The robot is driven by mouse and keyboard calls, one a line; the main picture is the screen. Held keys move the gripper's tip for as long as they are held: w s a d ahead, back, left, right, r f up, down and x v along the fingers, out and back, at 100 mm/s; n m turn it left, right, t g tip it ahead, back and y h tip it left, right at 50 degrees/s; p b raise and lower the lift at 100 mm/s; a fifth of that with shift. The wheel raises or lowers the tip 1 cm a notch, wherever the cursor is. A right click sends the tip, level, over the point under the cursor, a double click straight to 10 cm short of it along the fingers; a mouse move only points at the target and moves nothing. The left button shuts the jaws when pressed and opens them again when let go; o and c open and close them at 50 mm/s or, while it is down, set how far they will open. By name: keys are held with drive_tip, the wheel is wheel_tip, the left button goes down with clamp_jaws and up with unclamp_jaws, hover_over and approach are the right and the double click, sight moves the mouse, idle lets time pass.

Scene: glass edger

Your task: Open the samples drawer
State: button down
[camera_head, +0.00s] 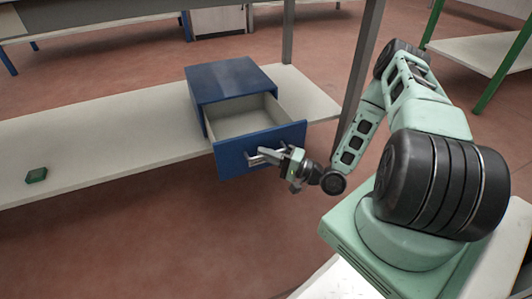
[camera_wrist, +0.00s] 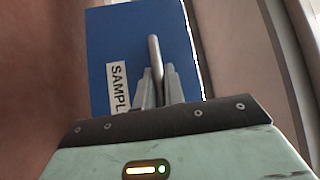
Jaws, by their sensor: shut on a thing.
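The samples drawer (camera_head: 262,150) has a blue front and stands pulled out of a blue cabinet (camera_head: 229,78). Its pale inside shows and looks empty. In the wrist view the blue drawer front (camera_wrist: 120,45) carries a white label (camera_wrist: 119,87) reading "SAMPL", the rest hidden by my gripper. My gripper (camera_head: 262,155) is at the front of the drawer, shut on its metal bar handle (camera_wrist: 154,52). The fingers (camera_wrist: 157,88) stand on both sides of the handle in the wrist view.
The cabinet stands on a long pale shelf (camera_head: 110,147) with a small green block (camera_head: 36,175) at its left. A grey post (camera_head: 361,72) rises behind my arm. A green-legged table (camera_head: 475,53) is at the far right. Open reddish floor (camera_head: 150,240) lies in front of the shelf.

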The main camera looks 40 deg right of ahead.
drive_tip(key=c, duration=1.8)
unclamp_jaws()
drive_tip(key=shift+o, duration=0.2)
drive_tip(key=p+v, duration=0.4)
drive_tip(key=v, duration=1.3)
drive_tip(key=shift+s+d, duration=0.15)
drive_tip(key=shift+s, duration=0.05)
drive_tip(key=shift+r, duration=0.1)
